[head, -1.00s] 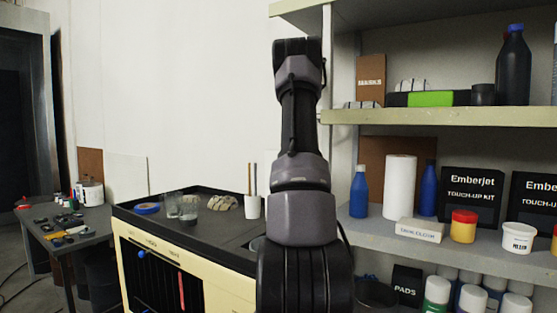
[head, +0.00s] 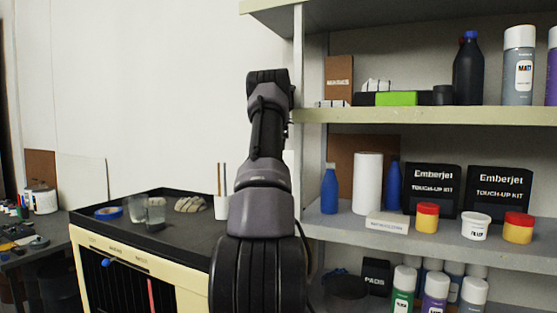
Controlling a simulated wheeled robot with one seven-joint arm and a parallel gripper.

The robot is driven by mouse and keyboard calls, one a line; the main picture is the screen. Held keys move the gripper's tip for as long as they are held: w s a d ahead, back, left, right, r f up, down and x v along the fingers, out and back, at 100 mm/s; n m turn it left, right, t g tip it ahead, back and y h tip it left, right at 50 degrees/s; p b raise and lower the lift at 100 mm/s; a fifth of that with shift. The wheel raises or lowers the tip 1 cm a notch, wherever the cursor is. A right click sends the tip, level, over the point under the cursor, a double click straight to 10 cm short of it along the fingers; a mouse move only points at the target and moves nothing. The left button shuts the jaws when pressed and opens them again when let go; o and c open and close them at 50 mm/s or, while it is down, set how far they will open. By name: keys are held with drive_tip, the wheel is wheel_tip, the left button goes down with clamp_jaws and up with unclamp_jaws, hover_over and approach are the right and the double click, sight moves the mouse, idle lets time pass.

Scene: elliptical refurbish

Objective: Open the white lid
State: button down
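A small white tub (head: 475,231) with a white lid (head: 475,217) stands upright on the middle shelf at the right in the head view. The lid looks closed on it. A dark label shows on its front, too small to read surely. My arm rises in the middle of the view, left of the tub and well apart from it. My gripper cannot be made out; only arm links show. A white bucket (head: 41,201) on the far left table also has a pale top, but it is too small to tell whether that is a lid.
Two jars with red lids (head: 426,217) (head: 518,228) flank the tub. Black touch-up kit boxes (head: 499,192) stand behind it. A white box (head: 387,223), a white roll (head: 367,183) and blue bottles (head: 329,189) are farther left. The upper shelf (head: 420,115) hangs above. A black-topped cart (head: 165,230) stands left.

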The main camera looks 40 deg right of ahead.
drive_tip(key=shift+d, duration=0.25)
drive_tip(key=c, duration=0.9)
unclamp_jaws()
drive_tip(key=shift+w+d+f, duration=0.15)
drive_tip(key=shift+d+f, duration=0.05)
drive_tip(key=shift+f, duration=0.05)
drive_tip(key=shift+a+r, duration=0.1)
drive_tip(key=shift+a, duration=0.05)
drive_tip(key=shift+r, duration=0.1)
drive_tip(key=shift+w+d+r, duration=0.1)
drive_tip(key=shift+d+r, duration=0.05)
drive_tip(key=shift+r, duration=1.7)
drive_tip(key=shift+d+r, duration=0.1)
drive_tip(key=shift+r, duration=1.7)
